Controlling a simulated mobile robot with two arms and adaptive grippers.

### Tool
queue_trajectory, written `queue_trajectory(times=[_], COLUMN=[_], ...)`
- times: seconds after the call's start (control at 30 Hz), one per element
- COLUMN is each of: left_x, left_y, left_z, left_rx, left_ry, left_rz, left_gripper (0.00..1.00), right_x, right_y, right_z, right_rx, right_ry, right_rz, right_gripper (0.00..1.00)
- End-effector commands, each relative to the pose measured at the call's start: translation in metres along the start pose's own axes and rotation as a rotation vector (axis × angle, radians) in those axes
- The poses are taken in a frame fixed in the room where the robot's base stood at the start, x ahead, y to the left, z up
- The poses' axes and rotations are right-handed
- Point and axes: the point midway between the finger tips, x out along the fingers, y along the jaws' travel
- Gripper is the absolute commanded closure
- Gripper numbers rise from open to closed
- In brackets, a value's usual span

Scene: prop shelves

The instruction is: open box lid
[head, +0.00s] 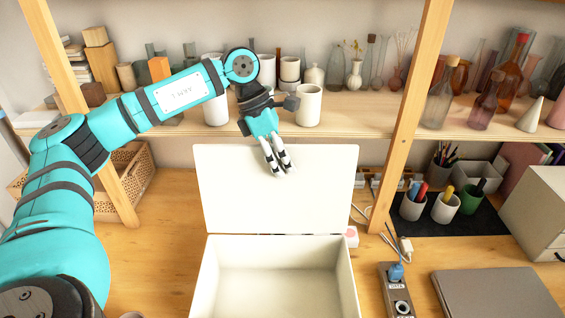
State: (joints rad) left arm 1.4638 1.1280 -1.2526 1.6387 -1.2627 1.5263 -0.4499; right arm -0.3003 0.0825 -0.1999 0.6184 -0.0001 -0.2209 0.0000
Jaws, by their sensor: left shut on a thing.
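The white box (207,280) stands on the wooden table at the front middle, with its inside open and empty as far as it shows. Its white lid (230,190) stands raised at the back of the box, joined along the rear edge, with its broad face towards me. My left gripper (283,174) reaches down over the lid's top middle and is shut on the lid. The fingers cover the spot they grip, so the exact contact is hidden. My right gripper is not in view.
A wooden shelf (350,126) with cups, vases and bottles runs behind the lid, between wooden posts (408,110). A power strip (395,290), a grey laptop (497,293) and pen cups (446,207) lie to the right. A woven basket (135,185) stands at the left.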

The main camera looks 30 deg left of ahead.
Motion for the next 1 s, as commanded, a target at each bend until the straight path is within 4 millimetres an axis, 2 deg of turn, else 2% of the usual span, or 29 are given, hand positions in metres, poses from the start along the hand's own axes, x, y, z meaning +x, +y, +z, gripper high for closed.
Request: queue_trajectory(times=[0.07, 0.17, 0.5, 1.0], left_x=[0.000, 0.000, 0.000, 0.000], left_y=[0.000, 0.000, 0.000, 0.000], left_z=[0.000, 0.000, 0.000, 0.000], left_rx=[0.002, 0.002, 0.002, 0.002], left_ry=[0.001, 0.001, 0.002, 0.001], left_rz=[0.001, 0.000, -0.001, -0.001], left_gripper=[1.00, 1.00, 1.00, 1.00], right_x=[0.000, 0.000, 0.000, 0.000], right_y=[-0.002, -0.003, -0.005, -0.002], right_z=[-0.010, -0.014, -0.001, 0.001], right_rx=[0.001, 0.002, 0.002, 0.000], right_ry=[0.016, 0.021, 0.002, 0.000], right_rz=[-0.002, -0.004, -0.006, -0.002], right_gripper=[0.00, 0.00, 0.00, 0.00])
